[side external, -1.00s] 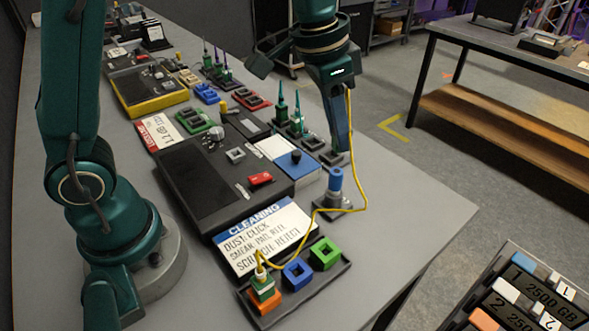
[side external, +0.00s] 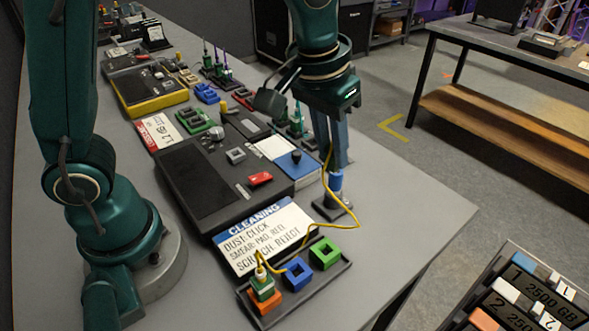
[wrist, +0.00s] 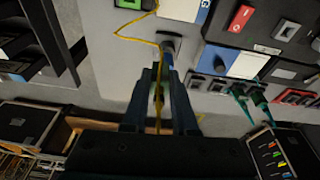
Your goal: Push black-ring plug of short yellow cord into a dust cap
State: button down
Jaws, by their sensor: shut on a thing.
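My gripper (side external: 337,168) points down over a blue-topped post (side external: 335,184) on a dark square base (side external: 326,212). In the wrist view my gripper (wrist: 165,76) is shut on one plug end of the yellow cord (side external: 345,226), which runs back between the fingers. The held plug is mostly hidden by the fingers; its ring colour cannot be made out. The fingertips are at the post's top; whether the plug is in it cannot be told. The cord's other plug (side external: 262,281), green and white, stands upright in an orange block (side external: 264,302). No dust cap can be identified for certain.
A black tray (side external: 309,286) at the front holds the orange block, a blue block (side external: 297,273) and a green block (side external: 324,253). A CLEANING card (side external: 262,236) lies behind it. A dark device (side external: 208,182) lies left of the post. The grey table is clear to the right.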

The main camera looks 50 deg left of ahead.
jog(key=s+d+f, duration=0.2)
jog(key=s+d, duration=0.4)
jog(key=shift+m, duration=0.4)
jog(key=shift+s+d+f, duration=0.1)
jog(key=shift+s+f, duration=0.05)
jog(key=shift+f, duration=2.55)
jog(key=shift+x, duration=0.85)
jog(key=c, duration=0.6)
grip_release()
jog(key=shift+s, duration=0.2)
jog(key=shift+w+v, duration=0.2)
jog(key=shift+v, duration=0.6)
jog(key=shift+w+v, duration=0.15)
jog(key=shift+v, duration=0.7)
jog(key=shift+w+v, duration=0.2)
jog(key=shift+v, duration=0.6)
jog(key=shift+r, duration=0.15)
jog(key=shift+w+v, duration=0.2)
jog(key=shift+v, duration=0.75)
jog(key=shift+w+v, duration=0.25)
jog(key=shift+v, duration=0.75)
